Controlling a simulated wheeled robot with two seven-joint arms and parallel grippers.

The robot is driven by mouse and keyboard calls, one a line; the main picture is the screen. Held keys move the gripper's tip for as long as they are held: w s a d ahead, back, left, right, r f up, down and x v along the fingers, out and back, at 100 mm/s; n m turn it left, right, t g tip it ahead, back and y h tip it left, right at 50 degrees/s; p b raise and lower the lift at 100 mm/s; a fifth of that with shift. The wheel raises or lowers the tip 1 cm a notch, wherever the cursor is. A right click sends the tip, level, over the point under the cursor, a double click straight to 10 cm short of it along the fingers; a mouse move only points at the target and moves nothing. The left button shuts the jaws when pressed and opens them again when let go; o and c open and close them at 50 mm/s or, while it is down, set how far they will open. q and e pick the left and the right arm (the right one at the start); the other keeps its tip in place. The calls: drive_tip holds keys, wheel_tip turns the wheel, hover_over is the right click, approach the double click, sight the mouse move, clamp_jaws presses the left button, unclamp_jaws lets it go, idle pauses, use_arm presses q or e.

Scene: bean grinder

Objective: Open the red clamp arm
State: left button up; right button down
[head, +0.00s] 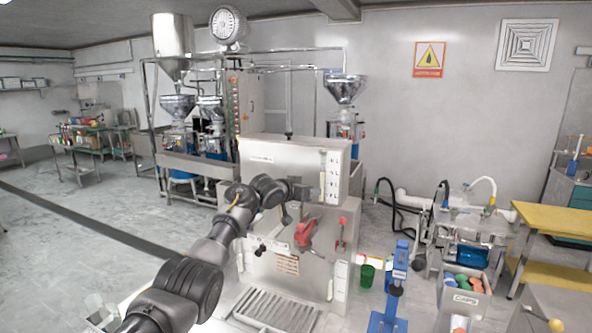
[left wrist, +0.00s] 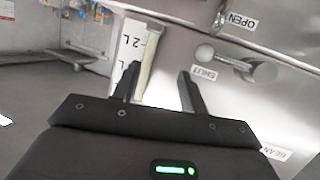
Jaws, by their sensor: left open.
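The grinder (head: 290,155) is a silver box-shaped machine in the middle of the head view. A red part that looks like the clamp arm (head: 304,233) is on its front, below my left gripper. My left gripper (head: 300,190) is in front of the upper front of the machine, above the red part and apart from it. In the left wrist view its two dark fingers (left wrist: 158,72) are spread, with nothing held. A pale strip beside a "2 L" scale shows behind them. The red part does not show in that view. My right gripper is not in view.
A smaller red handle (head: 341,232) is on the machine's right side. In the left wrist view a round-ended metal lever (left wrist: 235,63) is near "OPEN" and "SHUT" labels, right of my fingers. A green cup (head: 367,276), a blue stand (head: 397,285) and a caps bin (head: 463,295) are at right.

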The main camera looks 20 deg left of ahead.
use_arm(q)
drive_tip(key=s+a+r, duration=0.3)
drive_tip(key=s+r, duration=0.1)
drive_tip(key=r, duration=0.4)
drive_tip(key=shift+s+a, duration=0.15)
drive_tip(key=shift+s, duration=0.25)
drive_tip(key=shift+r, duration=0.1)
idle(0.4)
drive_tip(key=b+v, duration=0.4)
drive_tip(key=v, duration=0.6)
drive_tip(key=shift+s+a, duration=0.25)
drive_tip(key=shift+s, duration=0.1)
drive_tip(key=shift+d, duration=0.1)
